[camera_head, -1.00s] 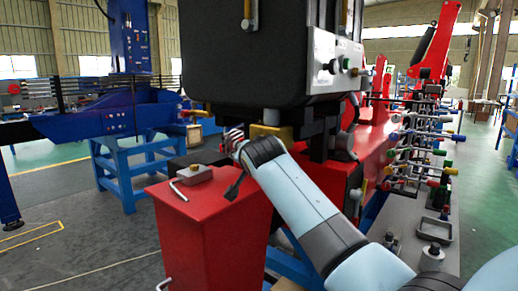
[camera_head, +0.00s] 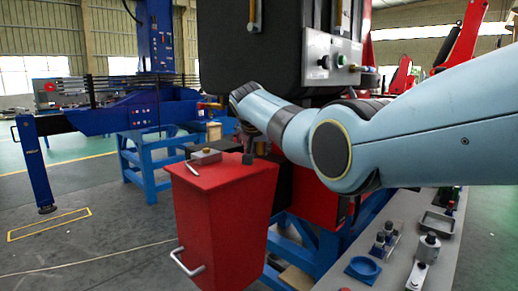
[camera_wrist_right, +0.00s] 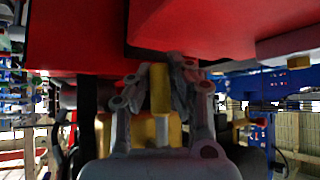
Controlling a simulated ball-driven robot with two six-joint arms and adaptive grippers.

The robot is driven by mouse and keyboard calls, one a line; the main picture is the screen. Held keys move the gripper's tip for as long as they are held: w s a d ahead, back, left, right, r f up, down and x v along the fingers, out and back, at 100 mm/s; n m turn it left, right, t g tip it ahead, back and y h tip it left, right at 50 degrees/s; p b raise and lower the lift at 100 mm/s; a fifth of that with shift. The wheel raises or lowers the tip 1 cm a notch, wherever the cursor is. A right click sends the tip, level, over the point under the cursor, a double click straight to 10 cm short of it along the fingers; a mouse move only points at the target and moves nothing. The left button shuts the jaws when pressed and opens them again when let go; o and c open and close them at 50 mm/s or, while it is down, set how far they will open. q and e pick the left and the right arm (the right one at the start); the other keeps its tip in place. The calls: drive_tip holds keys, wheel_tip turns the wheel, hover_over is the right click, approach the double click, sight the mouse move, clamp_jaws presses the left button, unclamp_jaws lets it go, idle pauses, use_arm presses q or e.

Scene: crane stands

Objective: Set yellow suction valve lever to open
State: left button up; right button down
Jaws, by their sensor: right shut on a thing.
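The yellow suction valve lever (camera_wrist_right: 159,95) shows in the right wrist view as a short upright yellow bar between the fingers of my right gripper (camera_wrist_right: 160,78). The gripper is shut on it. A larger yellow part (camera_wrist_right: 125,132) sits behind the fingers, partly hidden by them. In the head view my right gripper (camera_head: 246,150) is small and dark, under the black tank and just behind the red box; my forearm and wrist hide the lever there. I cannot tell the lever's exact angle. My left gripper is not in view.
A red box (camera_head: 222,215) with a grey block (camera_head: 205,156) on top stands in front of the gripper. The black tank (camera_head: 258,55) hangs close above. A grey bench (camera_head: 385,268) with small parts lies at lower right. Open floor is at left.

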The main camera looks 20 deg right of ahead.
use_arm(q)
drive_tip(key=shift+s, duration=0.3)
use_arm(e)
drive_tip(key=c, duration=1.2)
unclamp_jaws()
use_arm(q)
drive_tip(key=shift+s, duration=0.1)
use_arm(e)
drive_tip(key=shift+s+r, duration=0.1)
drive_tip(key=v, duration=1.1)
drive_tip(key=shift+s+a+r, duration=0.15)
drive_tip(key=shift+a+r, duration=0.05)
drive_tip(key=shift+r, duration=0.1)
